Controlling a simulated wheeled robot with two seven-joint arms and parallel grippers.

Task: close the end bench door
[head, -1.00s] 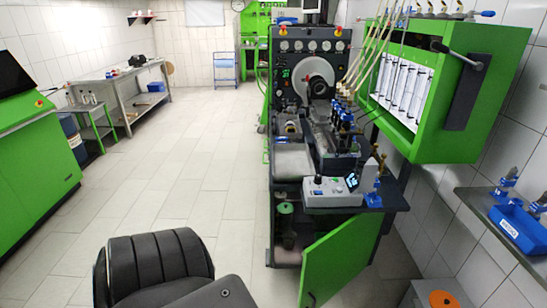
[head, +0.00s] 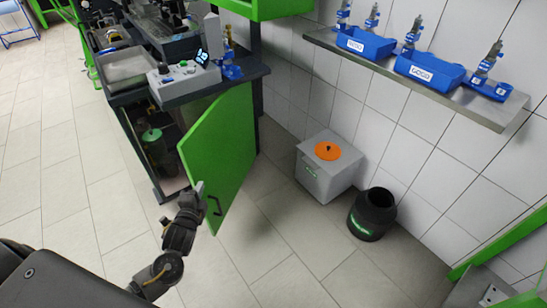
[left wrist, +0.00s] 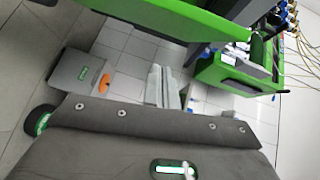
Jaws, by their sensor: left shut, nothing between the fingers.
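The end bench door (head: 226,140) is a green panel on the end of the test bench, standing open at an angle. A dark handle (head: 215,206) is on its face near the free edge. My left gripper (head: 199,190) is shut and empty, in front of the door's free edge close to the handle; I cannot tell whether it touches the door. In the left wrist view its pale fingers (left wrist: 162,86) show together, with a green panel above them. The open cabinet (head: 160,150) shows a green-topped container inside. My right gripper is not in view.
A grey box with an orange lid (head: 327,170) and a black bin (head: 373,213) stand on the floor by the wall, right of the door. A wall shelf (head: 440,80) with blue trays is above. Tiled floor between door and box is clear.

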